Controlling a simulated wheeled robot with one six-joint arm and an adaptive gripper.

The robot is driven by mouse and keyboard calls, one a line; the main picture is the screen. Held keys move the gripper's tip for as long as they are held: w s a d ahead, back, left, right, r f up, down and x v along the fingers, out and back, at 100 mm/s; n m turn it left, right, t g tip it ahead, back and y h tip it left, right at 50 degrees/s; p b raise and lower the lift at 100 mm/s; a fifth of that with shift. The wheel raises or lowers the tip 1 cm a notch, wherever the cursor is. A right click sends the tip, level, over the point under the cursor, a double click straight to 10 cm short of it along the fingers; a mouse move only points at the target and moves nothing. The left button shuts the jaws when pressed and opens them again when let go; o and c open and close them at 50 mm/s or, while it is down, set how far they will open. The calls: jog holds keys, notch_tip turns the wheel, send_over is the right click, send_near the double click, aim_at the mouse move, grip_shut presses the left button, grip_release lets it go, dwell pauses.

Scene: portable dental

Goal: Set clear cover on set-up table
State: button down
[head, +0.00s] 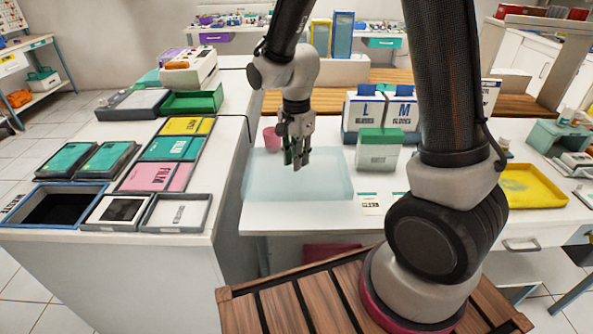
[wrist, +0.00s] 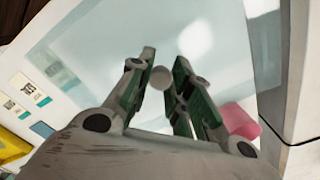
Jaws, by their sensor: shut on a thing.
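The clear cover (head: 325,178) is a pale, see-through box shape over the left end of the white set-up table (head: 275,218). In the wrist view the cover (wrist: 215,45) fills much of the picture, with a small round grey knob (wrist: 162,77) on top. My gripper (head: 298,160) points down over the cover, and in the wrist view its green-padded fingers (wrist: 163,64) are shut on the knob. The cover looks level and low; I cannot tell whether its bottom rim touches the table.
A pink cup (head: 271,139) stands behind the cover. A green-and-white box (head: 378,150) and L and M glove boxes (head: 365,111) stand to its right, with small cards (head: 371,204) nearby. A counter (head: 225,180) with film trays borders the left. A yellow tray (head: 533,187) lies far right.

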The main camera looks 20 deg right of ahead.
jog(key=shift+f, duration=2.1)
jog(key=shift+f, duration=0.1)
jog(key=c, duration=1.3)
grip_release()
notch_tip(320, 180, up, 12)
jog(key=shift+r, duration=0.2)
jog(key=s+d+r+n+t, duration=0.1)
jog(key=s+d+r+n, duration=0.3)
jog(key=s+d, duration=0.1)
jog(key=s+d+r+n+t, duration=0.1)
jog(key=s+d+r+n, duration=0.3)
jog(key=s, duration=0.3)
jog(key=s+d+r+n+t, duration=0.2)
jog(key=s+d+r+n, duration=0.2)
jog(key=s+d+r, duration=0.1)
jog(key=shift+s+d+n, duration=0.15)
jog(key=shift+s+d, duration=0.1)
jog(key=shift+s, duration=0.3)
jog(key=shift+s+d+n, duration=0.15)
jog(key=shift+s+d, duration=0.05)
jog(key=shift+s, duration=0.3)
